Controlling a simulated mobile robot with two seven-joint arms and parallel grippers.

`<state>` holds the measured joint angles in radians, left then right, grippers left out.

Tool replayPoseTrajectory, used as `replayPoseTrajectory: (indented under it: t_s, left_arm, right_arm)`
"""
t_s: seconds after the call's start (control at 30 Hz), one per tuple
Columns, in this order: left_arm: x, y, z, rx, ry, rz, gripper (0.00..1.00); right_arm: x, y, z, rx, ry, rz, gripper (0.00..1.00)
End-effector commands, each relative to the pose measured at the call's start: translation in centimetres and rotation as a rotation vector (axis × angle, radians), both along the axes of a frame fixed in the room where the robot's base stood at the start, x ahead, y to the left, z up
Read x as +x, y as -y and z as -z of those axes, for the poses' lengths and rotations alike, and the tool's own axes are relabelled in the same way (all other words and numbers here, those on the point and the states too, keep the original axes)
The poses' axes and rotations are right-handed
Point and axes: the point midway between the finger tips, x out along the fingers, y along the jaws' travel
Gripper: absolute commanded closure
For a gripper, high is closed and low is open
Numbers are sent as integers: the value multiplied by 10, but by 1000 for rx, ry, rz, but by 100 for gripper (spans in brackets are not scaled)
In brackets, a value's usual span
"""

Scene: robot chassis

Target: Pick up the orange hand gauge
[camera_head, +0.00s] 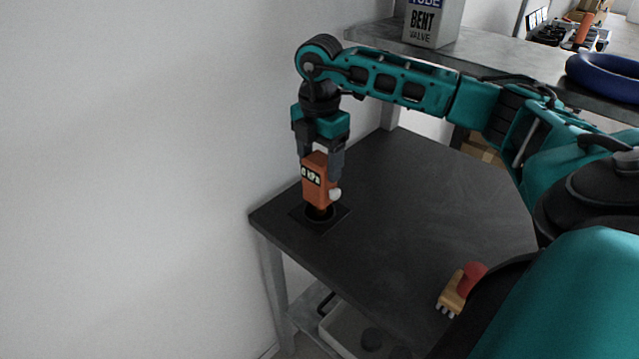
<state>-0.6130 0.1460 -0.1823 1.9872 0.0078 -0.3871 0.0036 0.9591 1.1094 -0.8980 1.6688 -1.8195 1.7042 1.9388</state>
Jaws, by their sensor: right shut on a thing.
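The orange hand gauge (314,187) is a small upright orange device with a dark display on its face and a pale round knob at its lower right side. It is at the left corner of the dark table, over a dark square pad (336,217). My right gripper (321,165) reaches down from above and is shut on the gauge's upper part. The gauge's lower end is at or just above the pad; I cannot tell whether it touches. My left gripper is not in view.
The dark table (410,205) is mostly clear. A yellowish tool with a red knob (463,287) lies near its front edge. A raised grey shelf (500,62) behind holds a box (432,22) and a blue ring (606,78). A white wall stands close on the left.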

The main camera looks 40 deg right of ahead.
Motion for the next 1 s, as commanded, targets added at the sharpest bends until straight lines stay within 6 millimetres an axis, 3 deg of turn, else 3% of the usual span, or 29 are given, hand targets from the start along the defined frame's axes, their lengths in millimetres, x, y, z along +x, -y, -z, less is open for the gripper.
replayPoseTrajectory:
  t_s: [0.2, 0.63, 0.77, 1.0]
  left_arm:
    - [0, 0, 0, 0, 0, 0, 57]
    - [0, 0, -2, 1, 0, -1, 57]
    - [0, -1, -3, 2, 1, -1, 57]
    - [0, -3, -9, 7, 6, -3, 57]
  right_arm:
    - [0, 0, 0, 0, 1, 0, 99]
    - [1, 0, -11, 2, 6, 0, 100]
    - [1, 0, -28, 2, 7, 0, 100]
    - [2, 0, -87, 2, 10, 0, 100]
